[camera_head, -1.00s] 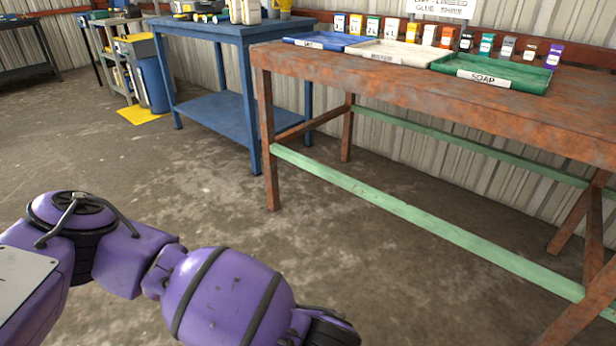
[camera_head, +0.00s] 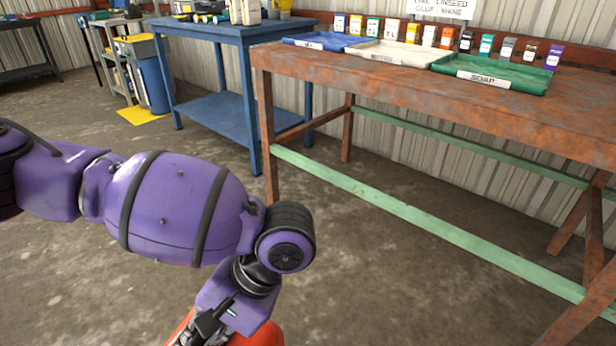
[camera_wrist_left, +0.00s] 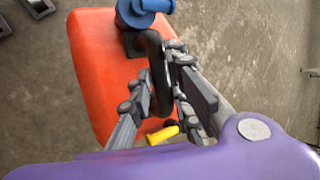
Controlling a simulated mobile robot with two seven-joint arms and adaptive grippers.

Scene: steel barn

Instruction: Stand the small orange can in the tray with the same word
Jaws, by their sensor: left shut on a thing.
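My left gripper (camera_head: 200,328) is low at the bottom edge of the head view, in front of the rust-brown bench. In the left wrist view its fingers (camera_wrist_left: 163,78) are closed around the black handle of an orange can (camera_wrist_left: 100,75) with a blue cap. The can also shows partly at the bottom of the head view (camera_head: 265,337). No word on it is visible. On the bench stand a blue tray (camera_head: 325,41), a white tray (camera_head: 395,50) and a green tray (camera_head: 490,74). The green tray's label reads "SOAP"; the other labels are too small to read. My right gripper is out of view.
The rust-brown bench (camera_head: 450,85) has a green lower rail (camera_head: 400,211) along its front. A row of small coloured containers stands behind the trays under a lettered sign (camera_head: 440,8). A blue table (camera_head: 215,32) with tools is at left. The floor between is clear.

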